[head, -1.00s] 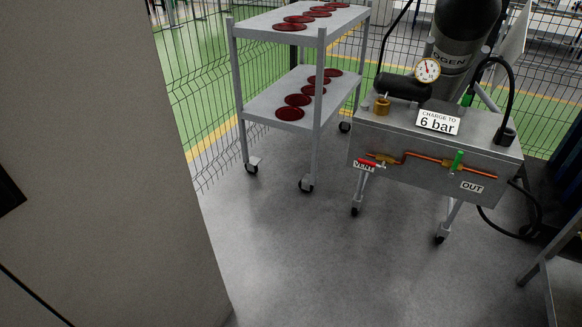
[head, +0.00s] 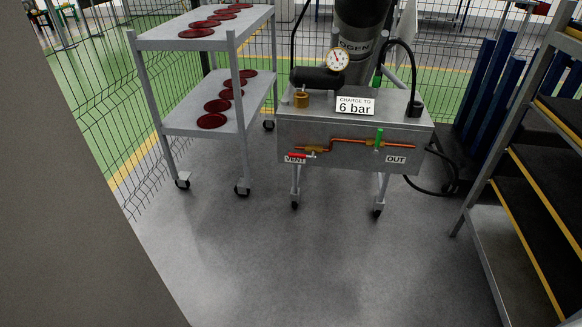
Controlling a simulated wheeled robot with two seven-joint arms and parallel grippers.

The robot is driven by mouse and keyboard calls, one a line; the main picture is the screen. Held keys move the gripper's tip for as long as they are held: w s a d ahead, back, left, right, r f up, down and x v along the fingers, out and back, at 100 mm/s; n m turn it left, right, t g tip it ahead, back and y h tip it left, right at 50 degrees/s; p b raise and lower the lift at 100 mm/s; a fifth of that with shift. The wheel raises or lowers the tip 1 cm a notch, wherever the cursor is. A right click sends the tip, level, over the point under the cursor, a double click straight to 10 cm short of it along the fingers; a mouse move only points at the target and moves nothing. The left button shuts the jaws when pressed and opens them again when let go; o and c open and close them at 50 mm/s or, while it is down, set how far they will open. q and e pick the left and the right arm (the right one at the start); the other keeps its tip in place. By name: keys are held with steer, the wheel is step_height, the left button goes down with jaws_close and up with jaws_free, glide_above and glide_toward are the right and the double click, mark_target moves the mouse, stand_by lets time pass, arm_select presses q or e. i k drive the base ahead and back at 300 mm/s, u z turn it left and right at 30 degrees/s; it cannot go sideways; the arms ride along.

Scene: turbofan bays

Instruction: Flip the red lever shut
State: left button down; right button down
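The red lever (head: 300,155) is small and sits at the left end of the copper pipe on the front of a grey metal cart (head: 350,172), by the VENT label (head: 294,160). It lies roughly along the pipe. A green lever (head: 379,138) stands upright further right on the same pipe, above the OUT label (head: 396,159). A gauge (head: 337,60) and a sign reading "CHARGE TO 6 bar" (head: 355,105) are on top of the cart. Neither of my grippers shows in the head view.
A two-shelf trolley (head: 185,124) with dark red discs stands left of the cart. A dark shelf rack (head: 500,225) stands at the right. A large beige panel (head: 65,200) fills the left. Grey floor (head: 290,265) in front of the cart is clear.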

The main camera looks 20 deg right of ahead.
mark_target(297, 156)
steer(key=i, duration=1)
